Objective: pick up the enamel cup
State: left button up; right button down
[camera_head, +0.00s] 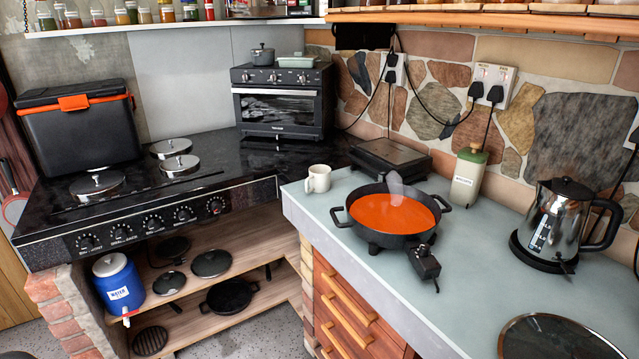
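A small off-white cup (318,179) with a handle stands upright on the pale grey counter (345,262), near its left edge and just left of the orange pan. It is the only cup that I can make out, and I cannot tell whether it is enamel. Neither of my grippers shows in the head view.
A bottle (468,176), a kettle (562,222) and a glass lid (560,338) are farther right. The black stove (150,215) is left.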

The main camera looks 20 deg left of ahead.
aim_at(320, 178)
jog(key=i+j+z, duration=0.1)
jog(key=j, duration=0.25)
jog(key=i+j+z, duration=0.1)
jog(key=i+j, duration=0.2)
jog(key=i+j+z, duration=0.1)
jog(key=j, duration=0.3)
jog(key=i+j+z, duration=0.15)
jog(key=i+j, duration=0.15)
